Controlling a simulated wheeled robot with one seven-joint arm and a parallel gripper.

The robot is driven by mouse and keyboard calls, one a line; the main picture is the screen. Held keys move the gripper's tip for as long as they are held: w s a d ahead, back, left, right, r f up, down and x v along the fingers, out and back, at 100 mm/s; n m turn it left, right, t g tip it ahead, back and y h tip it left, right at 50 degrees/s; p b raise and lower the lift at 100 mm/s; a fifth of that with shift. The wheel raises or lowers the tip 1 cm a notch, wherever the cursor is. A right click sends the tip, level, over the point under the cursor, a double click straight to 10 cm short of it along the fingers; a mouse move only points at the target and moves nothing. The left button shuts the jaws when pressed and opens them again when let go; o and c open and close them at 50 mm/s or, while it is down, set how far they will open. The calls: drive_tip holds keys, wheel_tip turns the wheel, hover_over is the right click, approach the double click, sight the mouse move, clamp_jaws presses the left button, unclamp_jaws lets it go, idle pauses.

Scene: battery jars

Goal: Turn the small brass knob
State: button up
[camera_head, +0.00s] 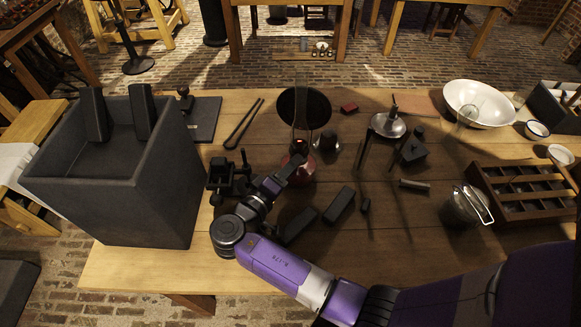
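I cannot make out a small brass knob in the head view. A lamp-like object with a rounded red base (304,174) and a tall clear glass chimney (301,105) stands near the middle of the table. My purple and black arm reaches in from the lower right. My gripper (295,163) is at the left side of the red base, close to it or touching; I cannot tell which. It hides part of the base. The fingers are small and dark, so whether they are open or shut does not show.
A big dark grey box (110,190) stands at the table's left. A round dark disc (318,106) is just behind the chimney. A small black device (226,178) and dark blocks (339,205) lie near my arm. A tripod stand (388,125) and compartment tray (525,190) are right.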

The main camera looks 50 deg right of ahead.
drive_tip(key=a+r+b, duration=0.1)
drive_tip(key=a, duration=0.6)
drive_tip(key=shift+s+a+b, duration=0.35)
idle(0.5)
